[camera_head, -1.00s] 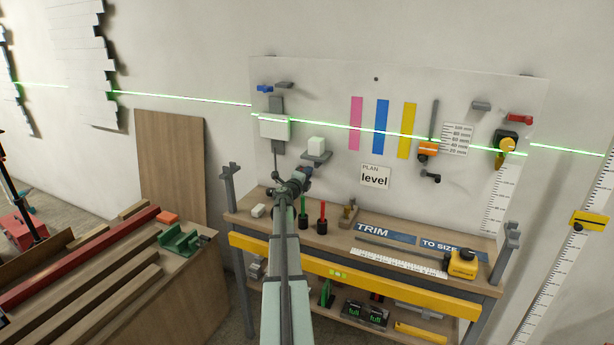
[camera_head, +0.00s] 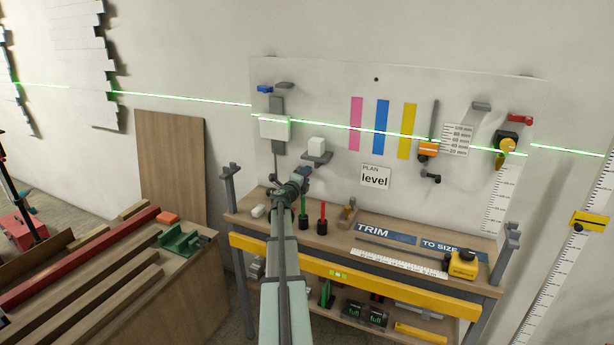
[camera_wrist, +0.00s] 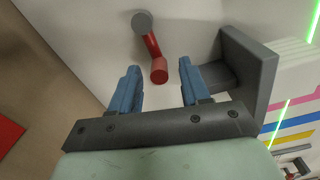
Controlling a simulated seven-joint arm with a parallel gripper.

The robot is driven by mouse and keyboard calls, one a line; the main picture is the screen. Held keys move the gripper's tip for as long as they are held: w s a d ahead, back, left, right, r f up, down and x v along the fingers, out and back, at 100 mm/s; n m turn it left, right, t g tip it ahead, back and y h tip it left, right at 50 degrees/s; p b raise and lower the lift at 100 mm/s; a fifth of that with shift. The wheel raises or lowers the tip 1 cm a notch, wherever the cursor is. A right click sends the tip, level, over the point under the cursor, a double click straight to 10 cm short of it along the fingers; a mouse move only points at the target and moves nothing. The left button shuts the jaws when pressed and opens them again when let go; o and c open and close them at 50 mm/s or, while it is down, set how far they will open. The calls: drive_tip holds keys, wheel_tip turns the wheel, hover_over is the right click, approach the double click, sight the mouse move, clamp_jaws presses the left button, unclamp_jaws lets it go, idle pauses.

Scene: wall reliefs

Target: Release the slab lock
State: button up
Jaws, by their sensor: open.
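A red lever (camera_wrist: 158,68) on a round grey pivot (camera_wrist: 142,22) sticks out from the pale board in the wrist view. I cannot tell for certain that it is the slab lock. My gripper (camera_wrist: 157,75) is open, with the blue fingers on either side of the lever's red end. They look apart from it, with gaps on both sides. In the head view my gripper (camera_head: 306,172) is just below a grey bracket and hides this lever. A white slab (camera_head: 275,128) sits on a grey upright rail (camera_head: 277,105) to the upper left.
The grey bracket (camera_head: 317,159) carries a white cube (camera_head: 316,145) and stands close beside one finger; it also shows in the wrist view (camera_wrist: 248,70). The workbench (camera_head: 335,237) with pens and a ruler is below. A blue lever (camera_head: 264,88) is at the upper left.

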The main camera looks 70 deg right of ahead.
drive_tip(key=a, duration=1.2)
idle(0.3)
